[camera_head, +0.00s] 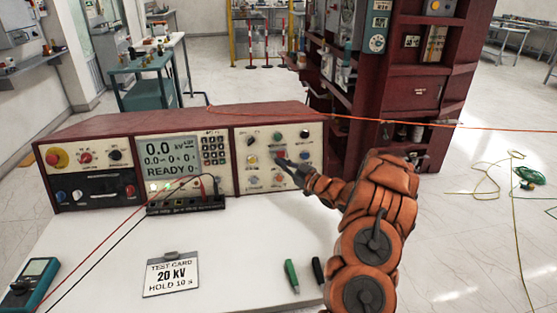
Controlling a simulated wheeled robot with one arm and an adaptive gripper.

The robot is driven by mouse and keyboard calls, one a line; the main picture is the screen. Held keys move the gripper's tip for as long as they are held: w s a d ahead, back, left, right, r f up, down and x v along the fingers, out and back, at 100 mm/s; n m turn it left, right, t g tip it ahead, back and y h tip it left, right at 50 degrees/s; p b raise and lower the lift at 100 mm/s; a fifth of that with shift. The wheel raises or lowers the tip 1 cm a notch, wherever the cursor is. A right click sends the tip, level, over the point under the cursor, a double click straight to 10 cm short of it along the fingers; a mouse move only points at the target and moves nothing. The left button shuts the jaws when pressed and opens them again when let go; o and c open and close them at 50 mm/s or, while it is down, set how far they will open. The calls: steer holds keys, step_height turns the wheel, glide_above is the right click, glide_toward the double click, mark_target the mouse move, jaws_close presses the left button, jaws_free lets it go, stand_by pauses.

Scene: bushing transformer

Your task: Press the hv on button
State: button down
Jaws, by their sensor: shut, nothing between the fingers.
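A dark red test console (180,122) stands on the white table. Its right-hand panel (238,173) carries several coloured buttons and knobs, including a green one (277,136) on top, a yellow one (252,160) at left and a blue one (304,156) at right. Their labels are too small to read, so I cannot tell which is the HV on button. My gripper (282,160) is shut and empty, its tip in front of the panel's middle, below the green button. It partly hides the controls there, and I cannot tell whether it touches the panel. The display (168,157) reads 0.0 kV and READY.
A black terminal strip (186,205) with red and black leads lies before the console. A test card (171,275), a teal meter (30,284) and a green-handled tool (291,275) lie on the table. A red cabinet (420,90) stands behind my arm; an orange cable crosses there.

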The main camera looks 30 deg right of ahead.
steer(key=shift+w+d+f, duration=0.1)
steer(key=shift+w+d, duration=0.1)
steer(key=shift+w, duration=0.15)
steer(key=shift+w+d+f, duration=0.1)
steer(key=shift+w+d, duration=0.1)
steer(key=shift+w, duration=0.25)
stand_by(1.0)
steer(key=shift+s, duration=0.1)
steer(key=shift+s+a+r+b, duration=0.2)
steer(key=shift+s+a+b, duration=0.2)
steer(key=shift+s, duration=0.3)
stand_by(0.3)
